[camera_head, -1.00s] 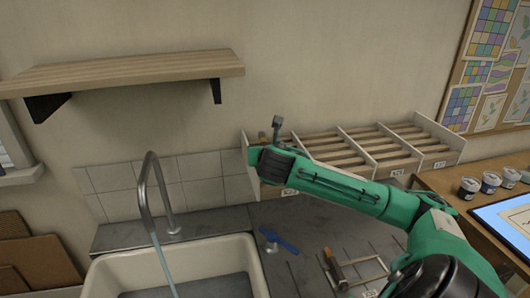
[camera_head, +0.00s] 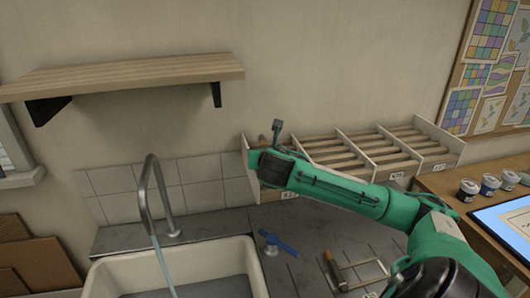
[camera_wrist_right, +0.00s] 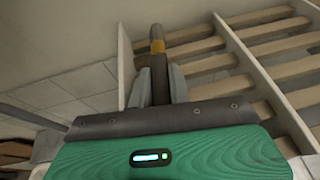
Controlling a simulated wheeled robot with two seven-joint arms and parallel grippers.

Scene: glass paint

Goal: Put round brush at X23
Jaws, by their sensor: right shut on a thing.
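My right gripper (camera_wrist_right: 160,85) is shut on the round brush (camera_wrist_right: 157,45), whose dark body with an orange-yellow band stands up between the fingers in the wrist view. In the head view my green right arm ends with its gripper at the left end of the slotted rack (camera_head: 415,152). In the wrist view the brush is in front of the leftmost bay, beside the white left wall (camera_wrist_right: 125,55) of the rack. A small label (camera_head: 289,194) shows under that bay, too small to read surely. I cannot tell whether the brush touches the slats. My left gripper is not in view.
A sink (camera_head: 110,270) with a curved tap (camera_head: 148,190) is at left. A blue tool (camera_head: 280,244) and a wood-handled item (camera_head: 333,268) lie on the grey counter. Small jars (camera_head: 489,184) stand at right. A wall shelf (camera_head: 120,76) hangs above.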

